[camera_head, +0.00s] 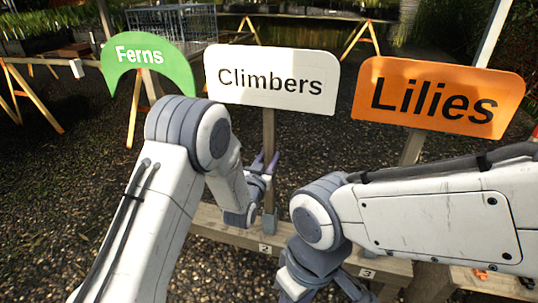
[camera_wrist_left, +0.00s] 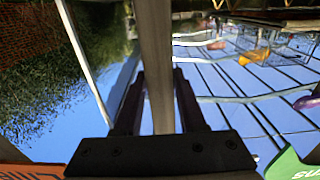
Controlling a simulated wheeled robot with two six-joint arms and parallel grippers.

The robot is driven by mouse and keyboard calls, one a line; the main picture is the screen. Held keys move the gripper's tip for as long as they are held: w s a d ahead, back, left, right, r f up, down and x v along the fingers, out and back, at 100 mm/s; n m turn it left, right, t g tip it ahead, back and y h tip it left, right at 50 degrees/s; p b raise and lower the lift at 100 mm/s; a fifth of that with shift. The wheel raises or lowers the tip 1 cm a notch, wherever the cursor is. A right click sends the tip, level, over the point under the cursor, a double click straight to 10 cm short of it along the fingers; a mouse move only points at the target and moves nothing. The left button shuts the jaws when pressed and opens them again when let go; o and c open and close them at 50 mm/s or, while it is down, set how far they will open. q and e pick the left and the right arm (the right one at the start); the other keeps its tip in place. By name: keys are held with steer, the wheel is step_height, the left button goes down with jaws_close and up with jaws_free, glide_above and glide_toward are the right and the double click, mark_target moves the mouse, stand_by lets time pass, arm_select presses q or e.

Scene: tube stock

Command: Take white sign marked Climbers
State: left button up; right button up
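The white sign marked Climbers (camera_head: 272,80) stands upright on a wooden post (camera_head: 269,135), between the green Ferns sign and the orange Lilies sign. My left gripper (camera_head: 266,165) is at this post, below the sign board. In the left wrist view, the post (camera_wrist_left: 155,50) runs between the two fingers of the left gripper (camera_wrist_left: 160,75). Narrow gaps seem to show beside the post, so the fingers look open around it. The Climbers board is out of the wrist view. My right gripper (camera_head: 320,287) is low at the bottom edge; its fingertips are not shown.
The green Ferns sign (camera_head: 148,68) is on the left and the orange Lilies sign (camera_head: 438,97) on the right. The posts rise from a low wooden rail (camera_head: 235,233) with numbered tags. A wire crate (camera_head: 172,24) stands behind, and gravel lies around.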

mark_target(268, 119)
arm_select(q)
jaws_close()
steer(key=shift+r+p, duration=4.05)
steer(key=shift+r, duration=2.3)
